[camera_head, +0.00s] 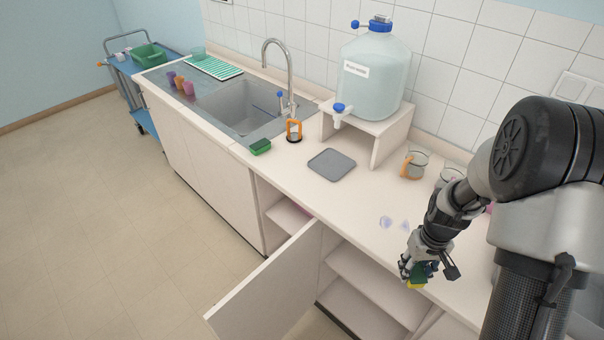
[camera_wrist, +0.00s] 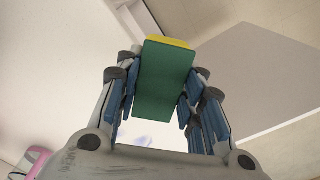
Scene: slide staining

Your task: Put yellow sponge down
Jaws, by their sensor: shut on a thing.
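My gripper (camera_head: 424,268) is shut on the yellow sponge (camera_head: 415,284), at the front edge of the counter in the head view. In the wrist view the sponge (camera_wrist: 165,85) sits between the blue-padded fingers. Its dark green side faces the camera and a strip of yellow shows at its far end. The fingers hide part of it in the head view. I cannot tell how high it is above the counter (camera_head: 345,205).
Pale purple spots (camera_head: 385,222) lie on the counter, left of my gripper. A grey mat (camera_head: 332,164), a green sponge (camera_head: 260,147) and glass beakers (camera_head: 414,165) stand farther back. A cabinet door (camera_head: 270,290) hangs open below. The counter's front middle is mostly clear.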

